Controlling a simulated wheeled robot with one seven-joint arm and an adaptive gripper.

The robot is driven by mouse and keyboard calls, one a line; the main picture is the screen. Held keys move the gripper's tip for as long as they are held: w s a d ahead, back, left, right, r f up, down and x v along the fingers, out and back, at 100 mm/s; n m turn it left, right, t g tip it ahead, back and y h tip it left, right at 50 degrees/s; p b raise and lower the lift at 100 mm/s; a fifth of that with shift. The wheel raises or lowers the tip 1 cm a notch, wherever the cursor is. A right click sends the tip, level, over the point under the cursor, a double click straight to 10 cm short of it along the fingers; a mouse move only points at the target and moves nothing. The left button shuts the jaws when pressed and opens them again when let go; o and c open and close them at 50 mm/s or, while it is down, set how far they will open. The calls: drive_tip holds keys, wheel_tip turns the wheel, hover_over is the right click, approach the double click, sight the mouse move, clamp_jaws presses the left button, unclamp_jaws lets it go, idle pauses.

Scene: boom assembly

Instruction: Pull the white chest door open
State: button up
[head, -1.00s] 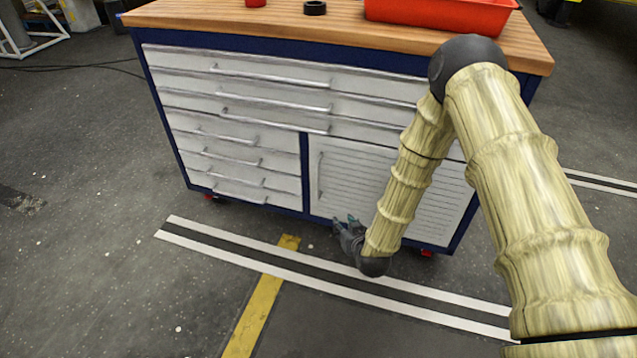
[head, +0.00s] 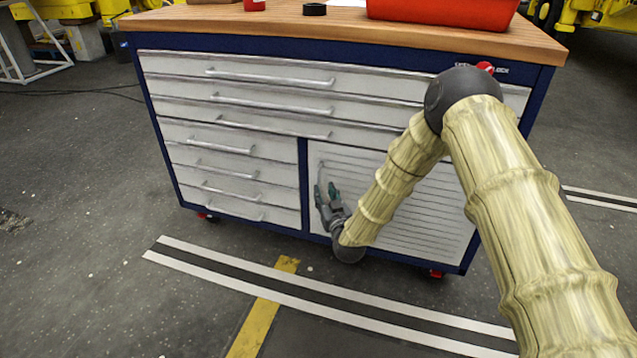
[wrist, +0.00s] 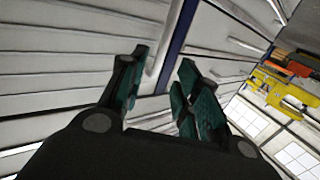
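The white chest door (head: 425,215) is the slatted panel at the lower right of the chest; it looks shut. Its upright bar handle (head: 321,173) is by the door's left edge, with its lower part hidden by my gripper. My gripper (head: 327,194) is in front of the handle with its fingers pointing up. In the wrist view, my gripper's two dark green fingers (wrist: 158,88) are apart, and the handle (wrist: 166,45) shows in the gap ahead of them. I cannot tell whether the fingers touch it.
White drawers (head: 235,165) with bar handles are left of the door, past a blue post (head: 304,180). The wooden top (head: 210,18) carries a red tray (head: 440,12) and a black ring (head: 314,9). The floor (head: 90,290) in front is clear, with painted stripes.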

sight(319, 180)
drive_tip(key=b+x, duration=0.1)
drive_tip(key=x, duration=0.7)
drive_tip(key=shift+w+f+b, duration=0.1)
drive_tip(key=shift+w+b, duration=0.1)
drive_tip(key=shift+b, duration=0.2)
clamp_jaws()
